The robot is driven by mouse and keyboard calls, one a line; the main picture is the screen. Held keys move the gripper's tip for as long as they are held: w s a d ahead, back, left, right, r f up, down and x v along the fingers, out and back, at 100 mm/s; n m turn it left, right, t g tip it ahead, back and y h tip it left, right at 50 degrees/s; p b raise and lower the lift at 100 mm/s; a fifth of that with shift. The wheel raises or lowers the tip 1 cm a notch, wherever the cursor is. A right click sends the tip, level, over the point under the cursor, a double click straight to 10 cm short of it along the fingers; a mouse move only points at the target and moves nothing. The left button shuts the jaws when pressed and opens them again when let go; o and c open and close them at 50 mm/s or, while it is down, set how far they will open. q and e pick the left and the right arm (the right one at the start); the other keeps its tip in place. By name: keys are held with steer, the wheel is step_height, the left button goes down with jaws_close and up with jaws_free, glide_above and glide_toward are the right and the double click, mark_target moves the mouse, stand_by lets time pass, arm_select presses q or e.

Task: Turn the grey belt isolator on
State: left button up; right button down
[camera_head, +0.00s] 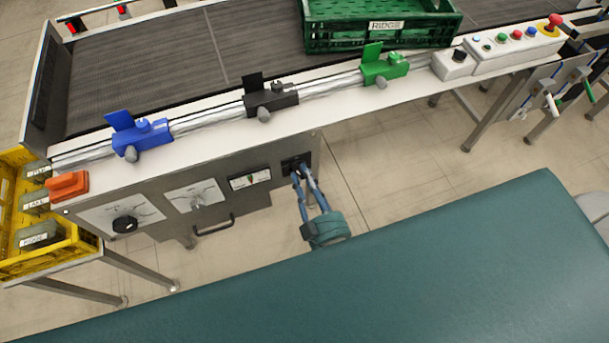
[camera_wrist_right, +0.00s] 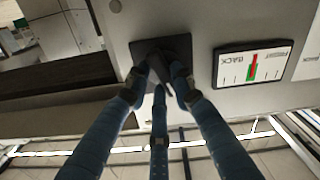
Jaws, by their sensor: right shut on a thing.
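The belt isolator is a dark grey handle (camera_wrist_right: 159,68) on a black square plate (camera_wrist_right: 178,44). In the head view its plate (camera_head: 289,163) sits at the right end of the grey front panel (camera_head: 240,212), and the handle is mostly hidden by my fingers. My right gripper (camera_head: 303,174) reaches up to it from below with blue fingers. In the right wrist view the gripper (camera_wrist_right: 159,88) is shut on the handle, fingers on both sides. The handle looks slightly tilted, but its exact setting is hard to tell. My left gripper is not in view.
A BACK gauge (camera_wrist_right: 254,64) is beside the plate. A black knob (camera_head: 125,225), a grey knob (camera_head: 197,200) and a bar handle (camera_head: 213,226) share the panel. Blue (camera_head: 141,136), black (camera_head: 270,98) and green (camera_head: 384,70) slides line the rail above. Floor below is clear.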

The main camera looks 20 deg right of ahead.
steer(key=m, duration=0.3)
steer(key=shift+f+m, duration=0.15)
steer(key=shift+m, duration=0.15)
stand_by(0.3)
steer(key=c, duration=1.5)
jaws_free()
steer(key=shift+o, duration=0.2)
steer(key=s, duration=1.2)
steer(key=shift+d, duration=0.2)
